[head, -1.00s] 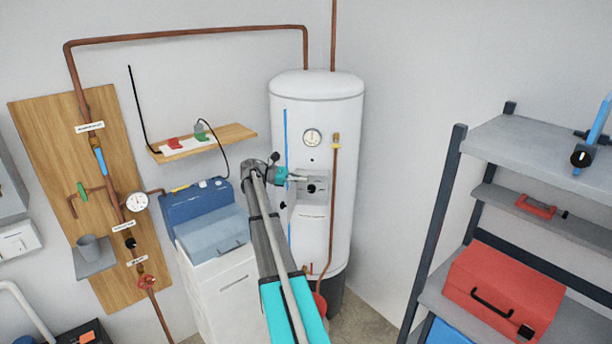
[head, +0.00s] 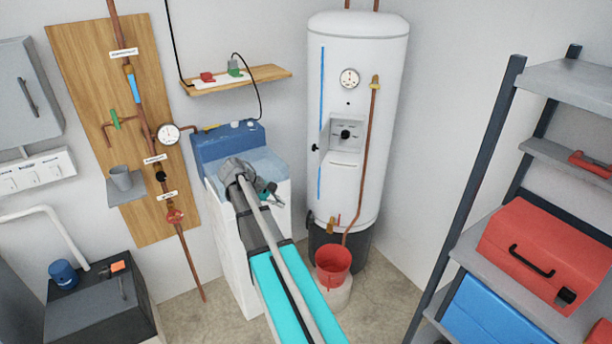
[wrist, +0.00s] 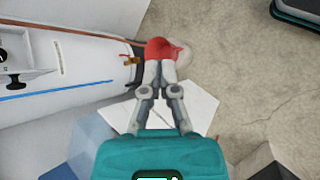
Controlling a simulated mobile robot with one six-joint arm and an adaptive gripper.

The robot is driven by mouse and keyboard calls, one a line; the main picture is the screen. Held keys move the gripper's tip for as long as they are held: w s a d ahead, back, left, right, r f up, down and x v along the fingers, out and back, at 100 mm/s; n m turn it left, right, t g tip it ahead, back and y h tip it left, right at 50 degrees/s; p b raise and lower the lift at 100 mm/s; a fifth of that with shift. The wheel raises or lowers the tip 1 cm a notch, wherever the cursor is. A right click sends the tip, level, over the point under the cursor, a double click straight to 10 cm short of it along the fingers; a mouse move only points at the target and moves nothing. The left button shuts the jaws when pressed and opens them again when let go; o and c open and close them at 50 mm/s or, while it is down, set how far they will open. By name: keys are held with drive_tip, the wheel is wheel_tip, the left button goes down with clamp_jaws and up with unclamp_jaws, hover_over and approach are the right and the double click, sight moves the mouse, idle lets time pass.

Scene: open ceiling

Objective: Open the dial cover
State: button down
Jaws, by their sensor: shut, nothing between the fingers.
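The dial cover (head: 325,134) is on the front of the white water heater (head: 372,60). It stands swung out at the left side of the recess, with its small black knob at the left. The recess with the black dial (head: 346,134) is exposed. The dial also shows at the left edge of the wrist view (wrist: 12,82). My gripper (head: 277,197) is left of and below the cover, apart from it, over the washing machine. In the wrist view its fingers (wrist: 160,65) are together and empty.
The washing machine (head: 222,205) stands left of the heater. A wooden shelf (head: 262,73) hangs above the washer. A rack with a red toolbox (head: 545,250) is at right. Floor between is clear.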

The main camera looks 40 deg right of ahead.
drive_tip(key=s+a+f+m+t+y+b, duration=0.1)
drive_tip(key=a+f, duration=0.4)
drive_tip(key=a, duration=0.5)
drive_tip(key=s+a+f+m+t+y+b, duration=0.1)
drive_tip(key=s+a+f+y+b, duration=0.3)
drive_tip(key=a, duration=0.6)
drive_tip(key=s+a+f+m+t+y+b, duration=0.1)
drive_tip(key=s+a+f+t+y+b, duration=0.1)
drive_tip(key=a+f, duration=0.5)
drive_tip(key=s+a+t+b, duration=0.1)
drive_tip(key=s+a+b, duration=0.1)
drive_tip(key=s+a, duration=0.1)
drive_tip(key=shift+s+a+f+y, duration=0.15)
drive_tip(key=shift+a+y, duration=0.05)
drive_tip(key=shift+y, duration=0.1)
drive_tip(key=shift+d, duration=0.1)
